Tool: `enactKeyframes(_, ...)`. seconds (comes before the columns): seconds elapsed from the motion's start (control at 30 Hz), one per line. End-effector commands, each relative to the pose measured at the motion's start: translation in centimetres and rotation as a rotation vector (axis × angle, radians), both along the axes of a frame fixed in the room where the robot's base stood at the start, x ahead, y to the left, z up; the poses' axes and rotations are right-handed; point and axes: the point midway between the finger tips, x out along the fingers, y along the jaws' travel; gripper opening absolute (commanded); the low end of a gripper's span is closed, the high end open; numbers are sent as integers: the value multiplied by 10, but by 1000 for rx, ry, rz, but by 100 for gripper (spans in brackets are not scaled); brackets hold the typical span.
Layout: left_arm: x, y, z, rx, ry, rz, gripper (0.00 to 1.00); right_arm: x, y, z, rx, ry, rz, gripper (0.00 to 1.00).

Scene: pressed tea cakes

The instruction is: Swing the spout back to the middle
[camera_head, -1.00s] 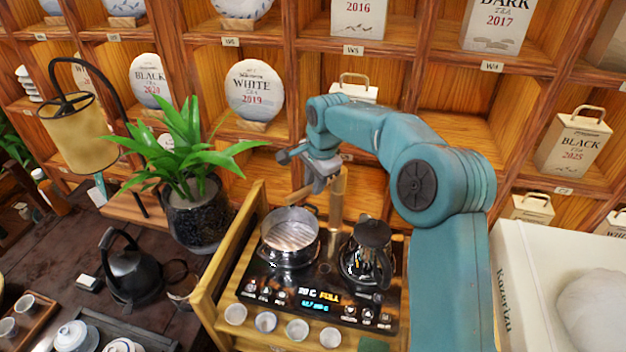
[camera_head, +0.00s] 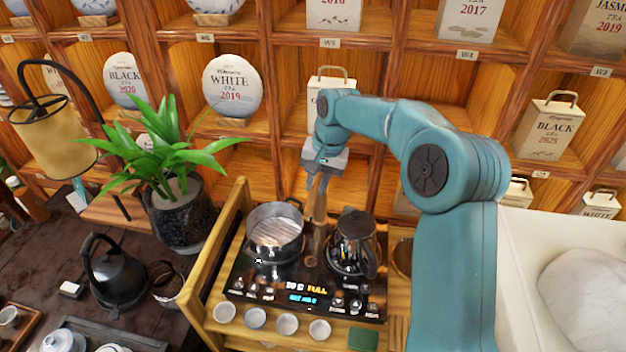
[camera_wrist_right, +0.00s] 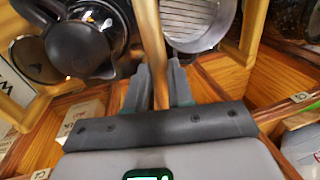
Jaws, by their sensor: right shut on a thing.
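The spout (camera_head: 318,212) is a brass-coloured tube standing at the back of the black tea stove (camera_head: 275,284), between the steel pot and the dark glass kettle. My right gripper (camera_head: 319,184) reaches down from above and is shut on the upper part of the spout. In the right wrist view the spout (camera_wrist_right: 150,35) runs from the fingers (camera_wrist_right: 160,85) up between the kettle and the pot. My left gripper is not in view.
The steel pot (camera_head: 275,232) stands left of the spout, the glass kettle (camera_head: 354,240) close on its right. Several white cups (camera_head: 286,324) line the front. A potted plant (camera_head: 182,212) stands left of the wooden frame. Shelves with tea cakes rise close behind.

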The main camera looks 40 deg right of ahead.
Motion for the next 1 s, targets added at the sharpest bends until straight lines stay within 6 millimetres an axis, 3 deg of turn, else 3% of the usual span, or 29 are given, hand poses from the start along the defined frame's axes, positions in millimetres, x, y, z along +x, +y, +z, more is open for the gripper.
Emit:
enactKeyframes(0.53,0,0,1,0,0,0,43,-2,0,0,2,3,24,0)
enactKeyframes(0.57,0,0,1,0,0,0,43,-2,-1,0,2,3,24,32)
enactKeyframes(0.6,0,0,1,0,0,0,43,-2,-1,0,2,3,24,45)
enactKeyframes(1.0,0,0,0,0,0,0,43,-2,-2,7,0,0,22,47)
